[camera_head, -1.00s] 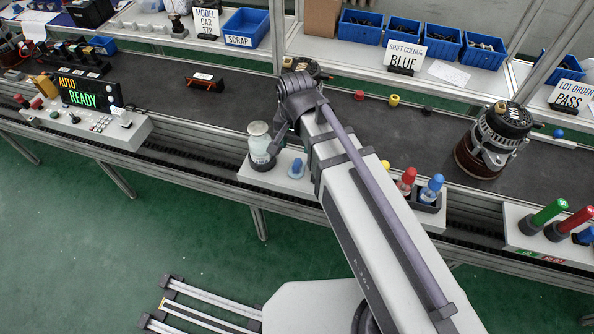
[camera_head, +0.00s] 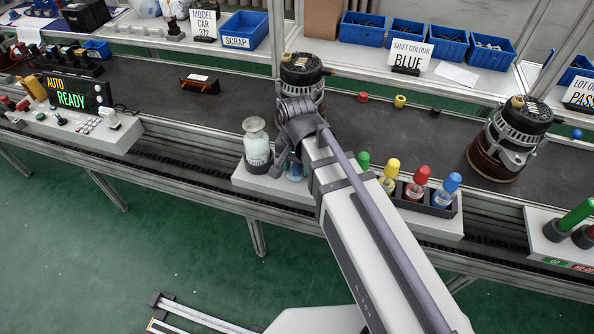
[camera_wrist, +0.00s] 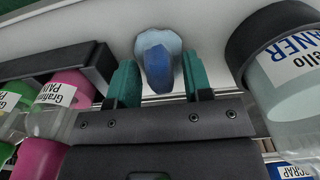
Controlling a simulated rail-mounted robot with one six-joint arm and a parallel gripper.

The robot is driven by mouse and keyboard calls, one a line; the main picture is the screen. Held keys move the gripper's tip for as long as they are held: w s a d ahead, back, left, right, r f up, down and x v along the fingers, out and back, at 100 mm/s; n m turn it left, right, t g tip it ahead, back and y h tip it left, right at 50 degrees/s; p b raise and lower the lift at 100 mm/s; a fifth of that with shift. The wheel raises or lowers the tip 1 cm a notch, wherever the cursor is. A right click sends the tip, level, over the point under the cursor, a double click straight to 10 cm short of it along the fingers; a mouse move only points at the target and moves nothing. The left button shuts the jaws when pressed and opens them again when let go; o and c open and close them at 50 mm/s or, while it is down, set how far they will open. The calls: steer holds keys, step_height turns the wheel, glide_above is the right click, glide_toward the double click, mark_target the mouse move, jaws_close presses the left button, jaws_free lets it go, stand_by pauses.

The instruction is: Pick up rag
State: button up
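The rag (camera_wrist: 158,66) is a crumpled blue cloth seen in the wrist view on the pale shelf face, with a lighter blue ruffled edge behind it. My gripper (camera_wrist: 160,76) has its two teal fingers apart, one on each side of the rag, with a gap visible on both sides. It holds nothing. In the head view the rag (camera_head: 296,170) is a small blue patch, mostly hidden by my wrist. I cannot tell there how close the fingertips are to it.
A cleaner bottle (camera_head: 257,146) in a dark holder stands close left of the rag; it also shows in the wrist view (camera_wrist: 297,75). Paint bottles with a yellow (camera_head: 393,168), red (camera_head: 423,174) and blue cap (camera_head: 453,182) stand right of my arm. An alternator (camera_head: 509,137) sits on the conveyor.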

jaws_close()
steer(key=shift+r, duration=0.1)
step_height(320, 180, up, 10)
steer(key=p, duration=1)
steer(key=shift+r, duration=0.1)
steer(key=shift+f, duration=0.2)
